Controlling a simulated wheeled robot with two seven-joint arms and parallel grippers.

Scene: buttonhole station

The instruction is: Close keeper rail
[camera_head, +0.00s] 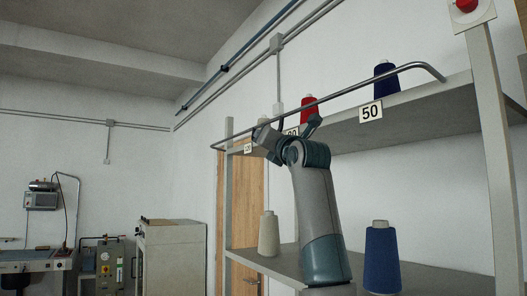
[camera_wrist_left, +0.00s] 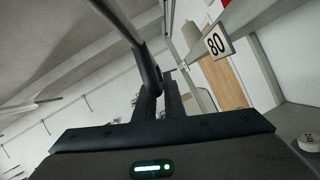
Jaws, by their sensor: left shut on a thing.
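The keeper rail (camera_head: 350,89) is a grey metal bar with a bent right end. It runs along the front of the upper shelf (camera_head: 425,107), slanting in the picture, and stands above the shelf's front edge. My left gripper (camera_head: 277,142) is at the rail's left part, shut on it. In the left wrist view the dark rail (camera_wrist_left: 123,27) runs from the top edge down to the fingers of my left gripper (camera_wrist_left: 155,90). The fingers hide part of the rail there. My right gripper is in neither view.
A red cone (camera_head: 308,108) and a dark blue cone (camera_head: 386,82) stand on the upper shelf behind the rail. A cream cone (camera_head: 268,234) and a blue cone (camera_head: 382,258) stand on the lower shelf. The right post (camera_head: 497,150) has a red button (camera_head: 467,5) at its top.

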